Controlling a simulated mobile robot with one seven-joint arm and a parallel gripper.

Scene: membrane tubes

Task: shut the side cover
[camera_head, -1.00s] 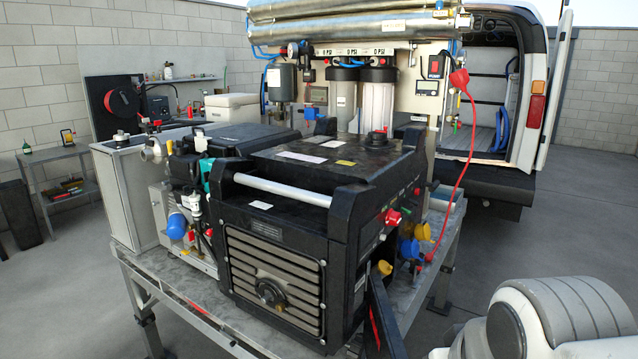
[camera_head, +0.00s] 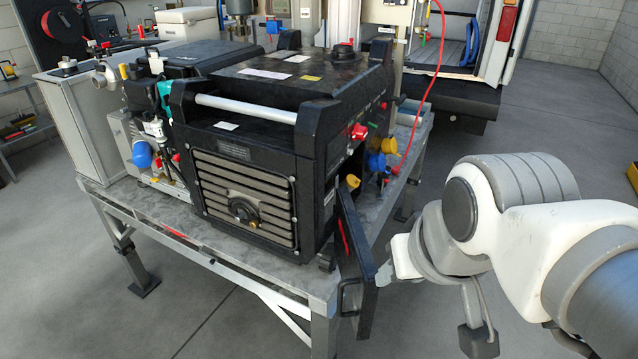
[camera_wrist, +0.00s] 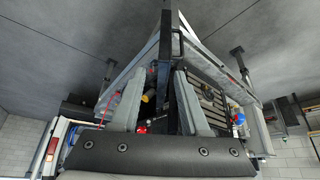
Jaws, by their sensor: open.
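The side cover (camera_head: 358,262) is a black panel, standing open at the front right corner of the black machine (camera_head: 245,190). It sticks out toward me past the bench edge and has a small handle low on it. In the wrist view, which is upside down, the cover (camera_wrist: 166,48) shows nearly edge-on, with its handle (camera_wrist: 178,42) beside it. My gripper (camera_head: 384,276) is just right of the cover's outer part. In the wrist view my gripper (camera_wrist: 160,85) is open, its two grey fingers apart. Whether a finger touches the cover I cannot tell.
The machine stands on a metal bench (camera_head: 150,225). A red knob (camera_head: 358,131), blue and yellow caps (camera_head: 377,161) and a red cable (camera_head: 428,80) are on its right side. Floor on the right is clear up to the van (camera_head: 460,95).

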